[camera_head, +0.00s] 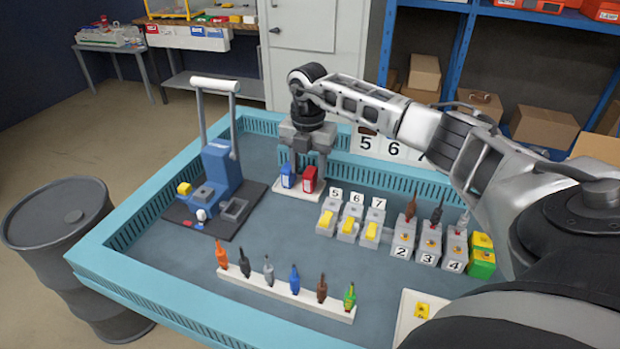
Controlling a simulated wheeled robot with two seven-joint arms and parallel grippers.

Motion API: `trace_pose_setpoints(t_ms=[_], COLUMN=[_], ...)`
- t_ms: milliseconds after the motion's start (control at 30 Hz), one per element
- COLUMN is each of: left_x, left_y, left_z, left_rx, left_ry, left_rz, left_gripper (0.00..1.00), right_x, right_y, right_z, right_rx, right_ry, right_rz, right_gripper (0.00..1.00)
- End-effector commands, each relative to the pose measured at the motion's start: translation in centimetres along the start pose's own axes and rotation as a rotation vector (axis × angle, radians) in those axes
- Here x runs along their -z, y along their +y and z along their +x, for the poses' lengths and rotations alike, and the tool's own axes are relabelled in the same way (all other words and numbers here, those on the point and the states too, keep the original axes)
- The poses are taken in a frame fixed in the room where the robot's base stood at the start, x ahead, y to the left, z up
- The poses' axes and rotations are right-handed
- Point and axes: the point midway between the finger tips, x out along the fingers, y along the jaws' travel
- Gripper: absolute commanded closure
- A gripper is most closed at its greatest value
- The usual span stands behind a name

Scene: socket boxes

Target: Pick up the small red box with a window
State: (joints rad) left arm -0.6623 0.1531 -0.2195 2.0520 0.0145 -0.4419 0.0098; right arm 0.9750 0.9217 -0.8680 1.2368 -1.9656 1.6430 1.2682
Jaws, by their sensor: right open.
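The small red box (309,179) stands upright on a white base plate (296,191) on the far side of the table. A blue box (287,176) stands on the plate just left of it. My right gripper (306,163) points down over the two boxes, its jaws open. Its fingers reach down near the box tops, and part of the boxes' back side is hidden. I cannot tell whether a finger touches either box. The window of the red box is too small to make out clearly. My left gripper is not in view.
A blue press (216,170) on a dark plate stands left. Grey numbered sockets (349,227) stand right of the boxes. A white rack (285,291) of coloured plugs is in front. The table's turquoise rim (120,277) surrounds everything; the middle is clear.

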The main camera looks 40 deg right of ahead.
Motion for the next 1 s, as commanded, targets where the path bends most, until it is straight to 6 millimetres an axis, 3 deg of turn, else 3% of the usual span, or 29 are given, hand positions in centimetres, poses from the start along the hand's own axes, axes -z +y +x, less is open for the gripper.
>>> trace_pose_setpoints(t_ms=[200, 467, 667, 1000], left_x=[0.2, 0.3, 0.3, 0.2], left_y=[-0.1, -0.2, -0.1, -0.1], left_z=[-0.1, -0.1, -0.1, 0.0], left_rx=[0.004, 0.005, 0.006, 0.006], left_ry=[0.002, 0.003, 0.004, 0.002], left_rz=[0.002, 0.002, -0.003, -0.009], left_gripper=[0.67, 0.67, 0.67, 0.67], right_x=[-0.3, -0.3, -0.3, -0.3], right_y=[-0.2, -0.1, -0.2, -0.1], right_z=[2.8, 3.2, 3.2, 3.0], right_rx=[0.002, -0.001, -0.001, -0.001], right_ry=[0.001, -0.001, -0.001, -0.001], right_rz=[0.000, 0.000, 0.000, 0.001], right_gripper=[0.53, 0.53, 1.00, 1.00])
